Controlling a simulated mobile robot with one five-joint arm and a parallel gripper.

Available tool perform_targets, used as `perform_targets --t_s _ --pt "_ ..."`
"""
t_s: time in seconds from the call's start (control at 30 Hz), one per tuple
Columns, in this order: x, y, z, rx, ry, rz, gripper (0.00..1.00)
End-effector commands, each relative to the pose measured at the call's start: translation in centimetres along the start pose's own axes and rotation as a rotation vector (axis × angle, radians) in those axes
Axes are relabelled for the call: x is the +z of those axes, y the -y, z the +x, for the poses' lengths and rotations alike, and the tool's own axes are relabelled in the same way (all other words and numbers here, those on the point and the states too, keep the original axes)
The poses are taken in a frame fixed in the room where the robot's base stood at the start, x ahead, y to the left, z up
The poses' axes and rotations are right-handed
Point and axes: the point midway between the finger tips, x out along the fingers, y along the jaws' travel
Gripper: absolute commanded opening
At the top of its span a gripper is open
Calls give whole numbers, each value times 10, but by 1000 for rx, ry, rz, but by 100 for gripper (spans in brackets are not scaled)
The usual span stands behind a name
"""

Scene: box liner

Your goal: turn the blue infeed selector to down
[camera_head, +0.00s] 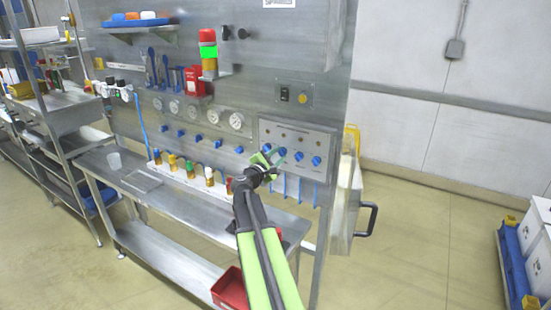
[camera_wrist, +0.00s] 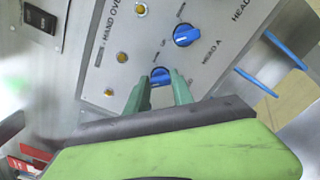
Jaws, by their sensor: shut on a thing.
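A grey panel (camera_head: 310,138) on the steel wall carries a row of blue selector knobs. My gripper (camera_head: 269,157) is at the left end of this row. In the wrist view its two green fingers (camera_wrist: 159,92) stand on either side of a blue selector knob (camera_wrist: 160,76) and are shut on it. The knob's top shows between the fingertips, with a pale mark on its face. Its lower part is hidden by my gripper. The small print beside it is too blurred to confirm its name or position. Another blue knob (camera_wrist: 187,35) beside it is free.
More blue knobs (camera_head: 316,160) lie to the right on the panel. Blue strips (camera_head: 285,184) hang below it. Colored-top bottles (camera_head: 190,170) stand on a ledge to the left. A steel bench (camera_head: 160,205) runs below, with a red bin (camera_head: 230,288) underneath.

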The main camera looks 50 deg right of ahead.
Motion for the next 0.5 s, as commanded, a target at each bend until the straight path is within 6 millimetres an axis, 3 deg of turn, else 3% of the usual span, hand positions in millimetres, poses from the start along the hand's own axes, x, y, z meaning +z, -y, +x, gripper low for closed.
perform_targets --t_s 0.5 --pt "3 3 3 -4 8 429 0"
